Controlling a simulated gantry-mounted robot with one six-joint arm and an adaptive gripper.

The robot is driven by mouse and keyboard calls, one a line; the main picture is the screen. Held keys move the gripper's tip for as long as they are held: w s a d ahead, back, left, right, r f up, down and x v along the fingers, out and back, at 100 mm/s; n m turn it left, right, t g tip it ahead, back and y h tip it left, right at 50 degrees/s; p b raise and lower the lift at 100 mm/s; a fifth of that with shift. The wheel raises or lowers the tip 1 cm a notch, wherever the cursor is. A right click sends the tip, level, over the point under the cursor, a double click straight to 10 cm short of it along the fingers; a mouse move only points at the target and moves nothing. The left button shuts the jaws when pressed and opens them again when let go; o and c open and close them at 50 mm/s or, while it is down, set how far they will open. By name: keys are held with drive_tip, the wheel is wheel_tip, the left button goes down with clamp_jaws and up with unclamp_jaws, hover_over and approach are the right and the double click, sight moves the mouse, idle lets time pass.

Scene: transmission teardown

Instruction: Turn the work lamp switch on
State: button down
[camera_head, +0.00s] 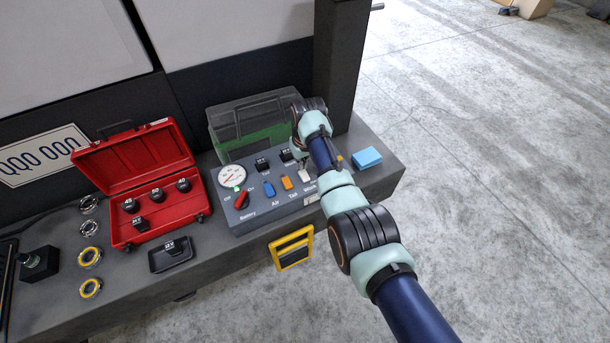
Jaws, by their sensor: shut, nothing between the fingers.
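The control panel (250,216) sits on the bench in the head view. Its white rocker or toggle switch (305,175), above a label that reads like "Work", is the rightmost of the coloured switches. It stands close to the left edge of my arm (322,155). Its position, on or off, is too small to tell. My arm reaches in from the lower right across the panel's right end. My gripper is hidden behind the arm's forearm and wrist, so its fingers and any contact with the switch do not show.
Beside the white switch are an orange switch (287,183), a blue switch (269,188) and a red rotary knob (241,200). A round gauge (232,176) stands at the left. A blue block (367,158) lies right of the arm. An open red case (140,190) stands left.

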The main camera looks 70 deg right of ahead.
sight(302, 172)
drive_tip(key=shift+f+b, duration=0.85)
drive_tip(key=shift+f, duration=0.45)
idle(0.4)
wheel_tip(302, 172, up, 7)
drive_tip(key=p, duration=0.7)
drive_tip(key=shift+r, duration=0.1)
idle(0.5)
